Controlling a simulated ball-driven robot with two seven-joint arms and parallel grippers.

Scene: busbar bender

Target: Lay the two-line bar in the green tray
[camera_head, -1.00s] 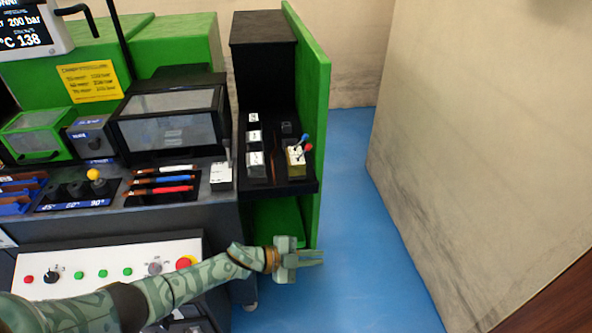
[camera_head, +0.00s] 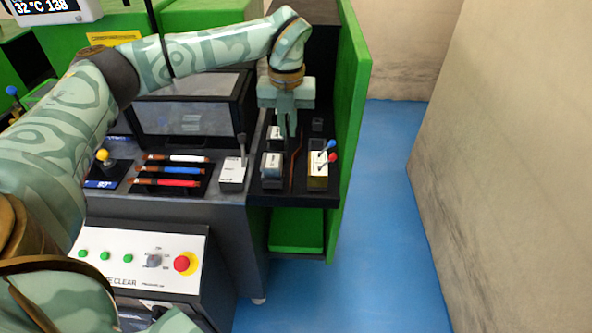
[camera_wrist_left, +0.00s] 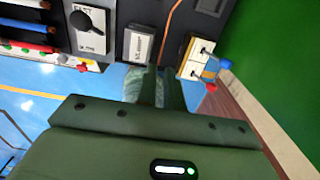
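My left gripper (camera_head: 287,128) points down over the black shelf at the right of the bench. Its two fingers are close together. They also show in the left wrist view (camera_wrist_left: 153,86), with nothing clearly seen between them. A thin copper-coloured strip (camera_head: 296,165) lies on the shelf just beyond the fingers. It also shows in the left wrist view (camera_wrist_left: 172,22). I cannot make out lines on it, so I cannot tell whether it is the two-line bar. A green tray-like surface (camera_head: 297,232) lies empty below the shelf. My right gripper is out of view.
A grey labelled block (camera_head: 271,166) and a pale block with blue and red levers (camera_head: 318,168) stand on the shelf. A tall green panel (camera_head: 350,120) closes its right side. Blue floor (camera_head: 385,220) is clear.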

